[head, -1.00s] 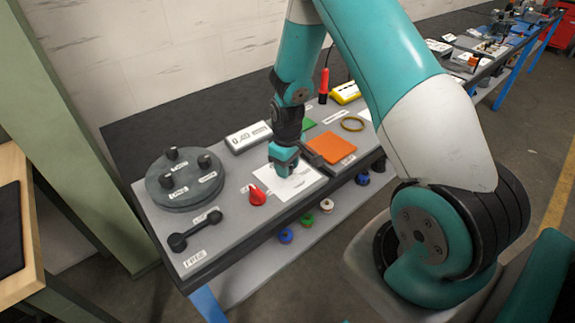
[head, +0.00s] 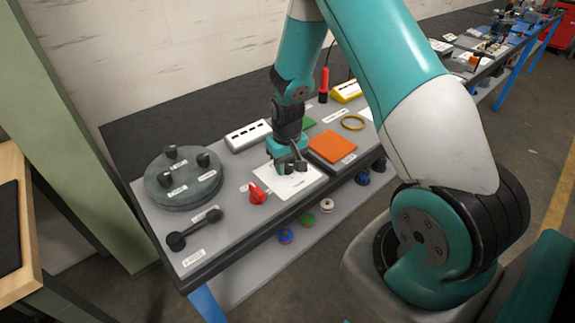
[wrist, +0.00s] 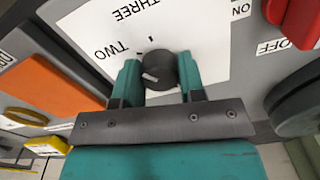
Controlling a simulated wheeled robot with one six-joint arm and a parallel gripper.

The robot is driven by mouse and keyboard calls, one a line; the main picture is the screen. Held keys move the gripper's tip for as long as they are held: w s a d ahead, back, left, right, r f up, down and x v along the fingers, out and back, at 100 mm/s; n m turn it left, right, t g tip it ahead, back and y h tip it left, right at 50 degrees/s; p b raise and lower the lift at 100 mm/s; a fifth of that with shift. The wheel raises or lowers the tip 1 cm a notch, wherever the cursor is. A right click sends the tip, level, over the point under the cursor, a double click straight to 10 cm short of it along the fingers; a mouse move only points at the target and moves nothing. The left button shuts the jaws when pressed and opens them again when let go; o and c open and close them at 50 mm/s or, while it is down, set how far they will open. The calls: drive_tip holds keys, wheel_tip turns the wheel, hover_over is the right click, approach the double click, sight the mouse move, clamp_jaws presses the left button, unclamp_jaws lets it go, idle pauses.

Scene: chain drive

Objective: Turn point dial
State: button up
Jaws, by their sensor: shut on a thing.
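The point dial is a round black knob (wrist: 160,72) on a white plate (wrist: 215,50) printed with the words TWO and THREE, upside down in the wrist view. A short white mark on the knob faces left, below the tick near TWO; I cannot tell exactly which tick it matches. My gripper (wrist: 160,78) is shut on the knob, with one teal finger on each side. In the head view my gripper (head: 290,165) is down over the white plate (head: 300,181), and it hides the knob there. Other labels on the plate are hidden.
A red knob (head: 257,194) stands just left of the plate. An orange block (head: 332,147) lies close on the right. A grey box (head: 248,135) is behind. A round dark plate (head: 183,180) with black posts and a black dumbbell-shaped bar (head: 195,230) are further left.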

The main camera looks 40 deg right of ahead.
sight(287, 164)
drive_tip(key=m, duration=0.6)
drive_tip(key=shift+b, duration=0.35)
drive_tip(key=shift+m, duration=0.4)
drive_tip(key=o, duration=0.9)
drive_tip(key=shift+o, duration=0.2)
drive_tip(key=shift+r, duration=0.15)
wheel_tip(287, 164, up, 17)
drive_tip(key=b, duration=0.1)
drive_tip(key=shift+b, duration=0.4)
drive_tip(key=shift+r, duration=0.1)
